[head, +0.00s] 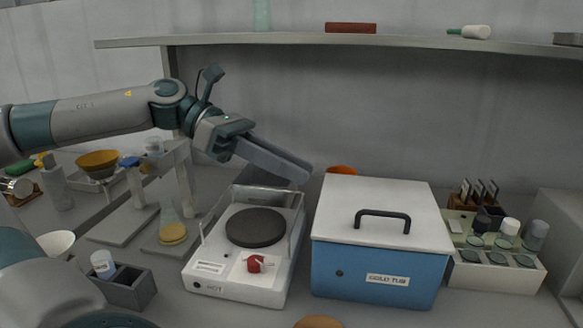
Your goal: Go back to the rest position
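My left arm comes in from the left, raised above the bench. Its gripper (300,174) points right and slightly down, in the air above the back of the hot plate (234,296) and left of the blue box's white lid (382,200). The dark fingers are seen side-on and overlap, so the gap between them is hidden. I see nothing hanging from the fingers. My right gripper is not in the head view.
A blue box labelled "COLD TUB" (350,276) stands right of the hot plate. A rack of jars (490,277) is at the right. A shelf (290,40) runs above the arm. A grey holder (130,288) and a stand (187,185) are at the left.

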